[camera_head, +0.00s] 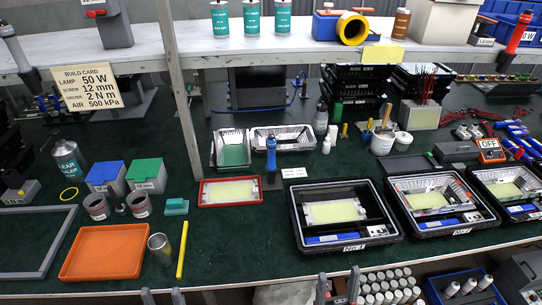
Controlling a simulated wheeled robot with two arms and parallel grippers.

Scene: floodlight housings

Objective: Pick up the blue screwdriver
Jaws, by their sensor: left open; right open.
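A blue screwdriver (271,153) with a blue upper body stands upright near the middle of the green work surface. Its lower end meets a dark base just right of a red-rimmed tray, and its tip is hidden.
An orange tray (103,253), a grey cup (160,248) and a yellow stick (182,250) are at the front left. A white shelf (290,45) overhangs the back. Green surface is clear at front centre.

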